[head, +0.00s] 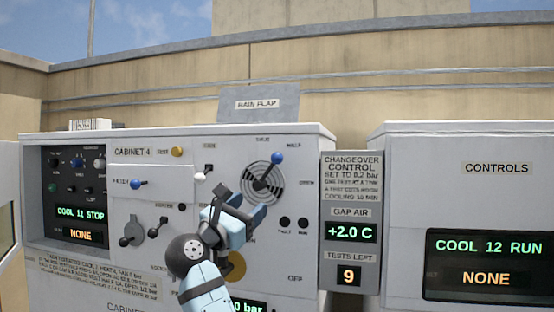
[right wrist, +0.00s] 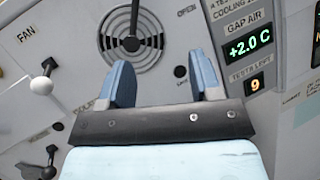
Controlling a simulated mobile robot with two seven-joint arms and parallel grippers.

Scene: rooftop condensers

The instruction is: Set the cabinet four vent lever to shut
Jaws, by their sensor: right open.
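The cabinet four vent is a round slotted disc (head: 262,184) on the white panel, with a dark lever ending in a blue knob (head: 277,158). The lever tilts up and right, pointing near the HALF label (head: 293,145); the SHUT label (head: 263,139) is straight above the disc, OPEN to the right. My right gripper (head: 248,212) is below the disc, open and empty, apart from the knob. In the right wrist view the disc (right wrist: 118,42) lies beyond the open fingers (right wrist: 165,80); the knob is out of that picture. My left gripper is not in view.
A white knob lever (head: 200,176), a blue FILTER knob (head: 135,184) and dark levers (head: 127,240) are left of my gripper. A grey gauge column (head: 351,225) stands between this cabinet and the controls cabinet (head: 460,195).

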